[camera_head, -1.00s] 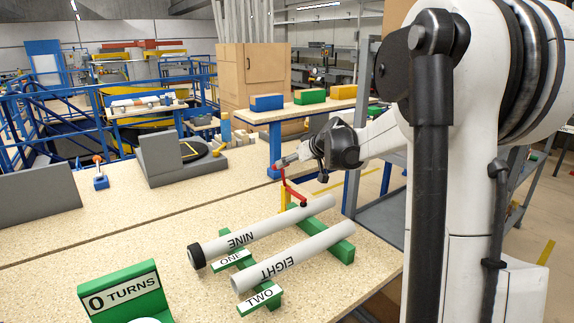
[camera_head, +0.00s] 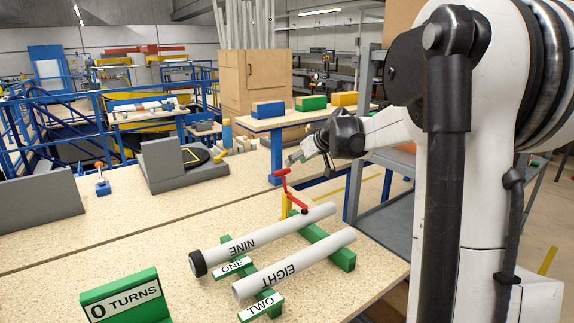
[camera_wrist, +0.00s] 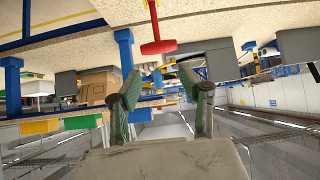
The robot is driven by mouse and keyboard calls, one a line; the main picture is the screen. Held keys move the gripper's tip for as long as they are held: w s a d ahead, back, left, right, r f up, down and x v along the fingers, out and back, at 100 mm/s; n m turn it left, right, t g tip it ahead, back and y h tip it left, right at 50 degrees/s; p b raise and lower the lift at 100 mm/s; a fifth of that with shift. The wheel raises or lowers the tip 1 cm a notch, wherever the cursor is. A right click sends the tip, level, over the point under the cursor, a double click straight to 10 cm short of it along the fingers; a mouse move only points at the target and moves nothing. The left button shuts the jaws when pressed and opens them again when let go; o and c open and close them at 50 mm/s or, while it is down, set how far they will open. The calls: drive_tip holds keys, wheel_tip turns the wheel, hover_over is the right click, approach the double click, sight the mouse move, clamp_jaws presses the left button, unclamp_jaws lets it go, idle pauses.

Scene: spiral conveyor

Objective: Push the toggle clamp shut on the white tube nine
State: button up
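The white tube nine (camera_head: 255,239), with a black cap at its near left end, lies across green supports. The toggle clamp (camera_head: 286,206) has a yellow base and stands by the tube's far end. Its red handle (camera_head: 282,177) rises steeply to a crossbar, and a red arm reaches toward the tube. I cannot tell whether that arm touches it. My gripper (camera_head: 293,158) is just above and to the right of the crossbar, apparently apart from it. In the wrist view its fingers (camera_wrist: 158,80) are spread and empty, with the red T-shaped handle (camera_wrist: 157,47) beyond them.
White tube eight (camera_head: 300,265) lies parallel, nearer the front right. A green "0 TURNS" sign (camera_head: 125,298) stands at front left. A grey block fixture (camera_head: 180,165) is behind. Blue, green and yellow blocks sit on a back table (camera_head: 300,117).

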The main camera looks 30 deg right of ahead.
drive_tip(key=w+g+p, duration=0.1)
drive_tip(key=w, duration=0.1)
drive_tip(key=w+r+g+p, duration=0.1)
drive_tip(key=w, duration=0.2)
drive_tip(key=w+g+p, duration=0.1)
drive_tip(key=w, duration=0.1)
drive_tip(key=shift+w+a+r+n, duration=0.2)
drive_tip(key=shift+r+n, duration=0.05)
drive_tip(key=shift+n, duration=0.05)
drive_tip(key=c, duration=0.8)
drive_tip(key=w+g+p, duration=0.2)
drive_tip(key=w, duration=0.1)
drive_tip(key=w+a+g+p, duration=0.1)
drive_tip(key=w, duration=0.1)
drive_tip(key=shift+w+r+g, duration=0.15)
drive_tip(key=shift+r+g, duration=0.25)
clamp_jaws()
wheel_tip(320, 180, down, 9)
drive_tip(key=s+g+h+p, duration=0.1)
drive_tip(key=p, duration=0.3)
drive_tip(key=shift+s+a+m+g, duration=0.25)
drive_tip(key=shift+s+m+g, duration=0.05)
drive_tip(key=shift+m+g, duration=0.1)
drive_tip(key=shift+s+b, duration=0.2)
drive_tip(key=shift+b, duration=0.1)
drive_tip(key=shift+s+r+b, duration=0.1)
drive_tip(key=shift+s+b, duration=0.2)
drive_tip(key=shift+d, duration=0.1)
